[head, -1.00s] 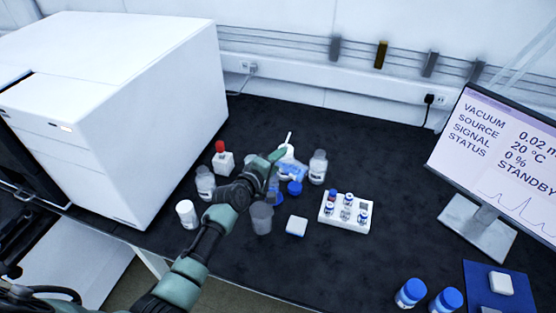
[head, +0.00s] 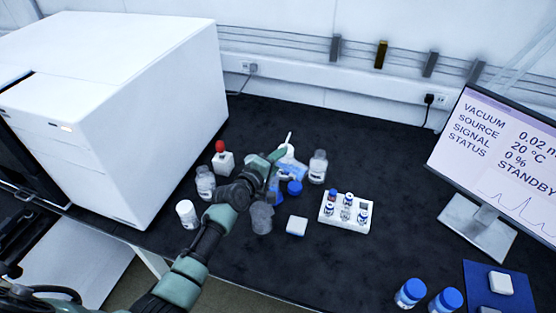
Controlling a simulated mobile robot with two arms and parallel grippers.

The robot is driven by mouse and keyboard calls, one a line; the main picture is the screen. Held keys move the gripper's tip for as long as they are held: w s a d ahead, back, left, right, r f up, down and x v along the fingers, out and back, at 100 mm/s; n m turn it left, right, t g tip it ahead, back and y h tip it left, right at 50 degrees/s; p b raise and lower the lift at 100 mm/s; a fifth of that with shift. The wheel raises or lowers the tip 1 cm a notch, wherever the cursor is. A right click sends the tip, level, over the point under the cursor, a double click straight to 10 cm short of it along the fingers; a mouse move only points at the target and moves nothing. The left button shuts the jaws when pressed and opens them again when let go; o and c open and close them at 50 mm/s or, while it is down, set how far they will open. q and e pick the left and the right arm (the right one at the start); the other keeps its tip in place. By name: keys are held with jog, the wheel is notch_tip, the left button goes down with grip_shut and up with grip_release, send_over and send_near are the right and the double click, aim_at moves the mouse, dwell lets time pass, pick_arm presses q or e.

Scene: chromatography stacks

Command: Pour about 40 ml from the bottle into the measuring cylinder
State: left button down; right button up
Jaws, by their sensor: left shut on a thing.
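My left gripper (head: 268,174) is over the cluster of labware at the middle of the bench, shut on a grey, see-through vessel. This looks like the bottle (head: 262,217); its lower part shows below the gripper, tilted, and its mouth is hidden. A bluish, see-through shape (head: 274,190) shows just behind the gripper and may be the measuring cylinder, but it is mostly covered. I cannot see a liquid level or a stream. My right gripper is not in view.
Close by are a blue-capped item (head: 294,188), a white wash bottle (head: 287,154), clear bottles (head: 318,168) (head: 205,183), a red-topped bottle (head: 222,160), a white jar (head: 187,213), a small white block (head: 297,226) and a vial rack (head: 345,215). The bench's right middle is clear.

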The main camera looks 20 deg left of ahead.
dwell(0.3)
pick_arm(q)
jog(key=shift+d+r+m+p, duration=0.15)
jog(key=shift+r+m+p, duration=0.25)
jog(key=shift+m+p, duration=0.3)
jog(key=shift+d+m+y+p, duration=0.15)
jog(key=shift+m+y+p, duration=0.15)
jog(key=shift+p, duration=0.05)
jog(key=shift+s+d+r+m+t+y+p, duration=0.15)
jog(key=shift+r+m+t+y+p, duration=0.2)
jog(key=shift+r+m+p, duration=0.35)
jog(key=shift+m+p, duration=0.3)
jog(key=shift+p, duration=0.1)
jog(key=shift+d+r+m, duration=0.1)
jog(key=shift+r+m, duration=0.05)
jog(key=shift+m, duration=0.25)
